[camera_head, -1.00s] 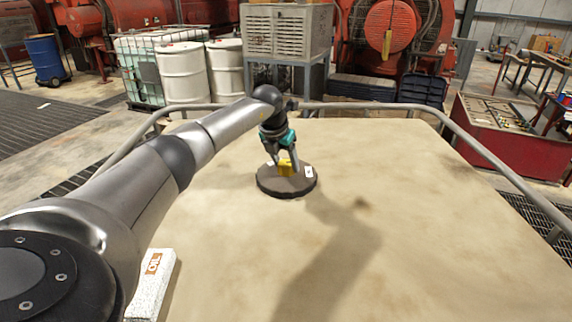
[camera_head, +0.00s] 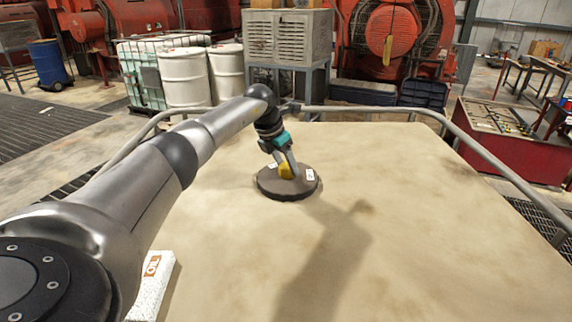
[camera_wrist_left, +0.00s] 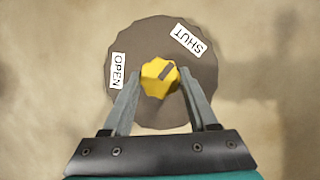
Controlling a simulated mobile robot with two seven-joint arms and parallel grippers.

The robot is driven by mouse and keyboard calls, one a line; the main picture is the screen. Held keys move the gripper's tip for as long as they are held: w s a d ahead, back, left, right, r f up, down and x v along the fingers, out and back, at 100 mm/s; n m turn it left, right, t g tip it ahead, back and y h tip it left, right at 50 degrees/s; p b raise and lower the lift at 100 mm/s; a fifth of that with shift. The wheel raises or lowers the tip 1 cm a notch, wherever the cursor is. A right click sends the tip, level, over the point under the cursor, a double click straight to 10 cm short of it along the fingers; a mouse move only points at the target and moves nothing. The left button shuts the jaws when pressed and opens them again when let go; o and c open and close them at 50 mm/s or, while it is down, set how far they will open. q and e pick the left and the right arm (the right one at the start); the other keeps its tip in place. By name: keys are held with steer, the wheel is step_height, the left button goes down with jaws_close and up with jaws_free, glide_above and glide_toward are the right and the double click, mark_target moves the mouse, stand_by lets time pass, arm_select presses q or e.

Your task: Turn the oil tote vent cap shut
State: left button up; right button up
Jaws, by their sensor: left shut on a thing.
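The yellow vent cap (camera_wrist_left: 158,78) sits at the centre of a round dark plate (camera_wrist_left: 135,48) on the pale tote top (camera_head: 420,220). A dark mark on the cap points up and right in the left wrist view, roughly toward the SHUT label (camera_wrist_left: 187,40). The OPEN label (camera_wrist_left: 118,70) is at the left of the plate. My left gripper (camera_wrist_left: 159,88) is shut on the cap, one finger on each side. In the head view my left gripper (camera_head: 287,167) reaches the plate from above and partly hides the cap (camera_head: 286,173). My right gripper is out of view.
A metal rail (camera_head: 470,150) runs around the top's far and side edges. A white block marked OIL (camera_head: 152,285) lies at the near left. White drums (camera_head: 186,75) and a grey louvred box (camera_head: 289,37) stand beyond the rail.

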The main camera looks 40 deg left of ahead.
arm_select(q)
steer(key=o, duration=1.4)
steer(key=shift+r, duration=0.15)
steer(key=b+v, duration=0.1)
steer(key=v, duration=1.4)
steer(key=shift+s, duration=0.1)
